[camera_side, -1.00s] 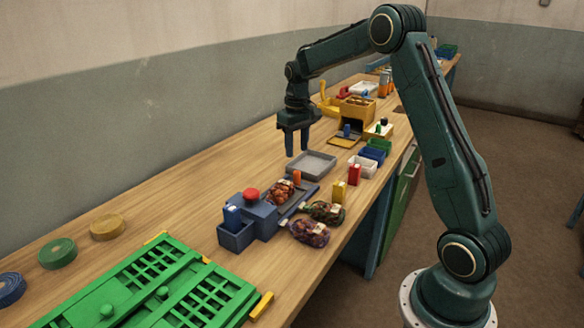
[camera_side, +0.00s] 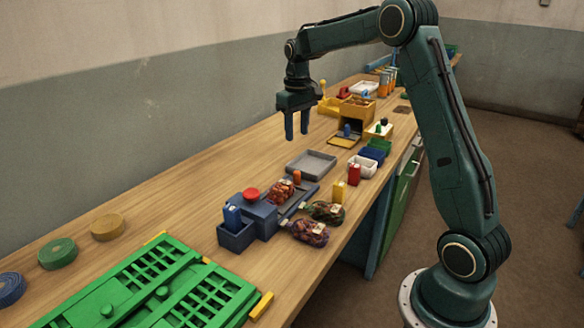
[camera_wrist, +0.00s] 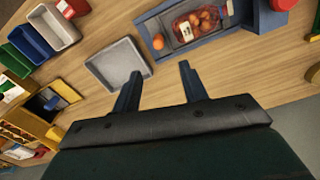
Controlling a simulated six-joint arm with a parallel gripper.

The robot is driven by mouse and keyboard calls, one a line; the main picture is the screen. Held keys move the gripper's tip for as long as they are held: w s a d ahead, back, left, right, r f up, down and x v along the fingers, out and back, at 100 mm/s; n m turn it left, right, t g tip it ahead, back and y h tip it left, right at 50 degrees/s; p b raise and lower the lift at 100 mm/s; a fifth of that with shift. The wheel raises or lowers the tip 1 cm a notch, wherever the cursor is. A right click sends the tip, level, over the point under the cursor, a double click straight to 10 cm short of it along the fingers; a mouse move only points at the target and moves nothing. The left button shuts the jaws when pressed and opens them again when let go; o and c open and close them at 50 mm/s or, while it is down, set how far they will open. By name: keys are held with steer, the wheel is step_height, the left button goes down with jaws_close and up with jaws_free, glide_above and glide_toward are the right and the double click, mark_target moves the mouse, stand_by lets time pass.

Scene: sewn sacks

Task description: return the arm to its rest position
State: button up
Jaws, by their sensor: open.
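My gripper (camera_side: 297,124) hangs above the wooden bench, fingers pointing down, open and empty. In the wrist view its two blue fingers (camera_wrist: 160,88) are apart with only bare bench between them. It is above and behind the grey tray (camera_side: 312,163), which is empty and also shows in the wrist view (camera_wrist: 118,64). The arm is raised, its elbow bent high over the bench, and touches nothing.
A sack (camera_side: 280,192) of reddish round things lies on a blue-grey device with a red button (camera_side: 250,194). Two more sacks (camera_side: 326,211) (camera_side: 308,232) lie near the front edge. A green rack (camera_side: 150,290) fills the near end. Small bins (camera_side: 362,166) and a yellow box (camera_side: 357,108) stand farther along.

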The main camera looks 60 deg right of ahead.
steer(key=s+a+r+n+t, duration=0.1)
steer(key=s+a+r+t, duration=0.2)
steer(key=s+a+r, duration=0.8)
steer(key=s+a+f+t, duration=0.1)
steer(key=s+a+f, duration=0.1)
steer(key=s+a, duration=0.3)
steer(key=s+a+f+n+t, duration=0.1)
steer(key=s+a+f, duration=0.2)
steer(key=s, duration=0.9)
steer(key=shift+a+n+t, duration=0.3)
steer(key=shift+a, duration=0.9)
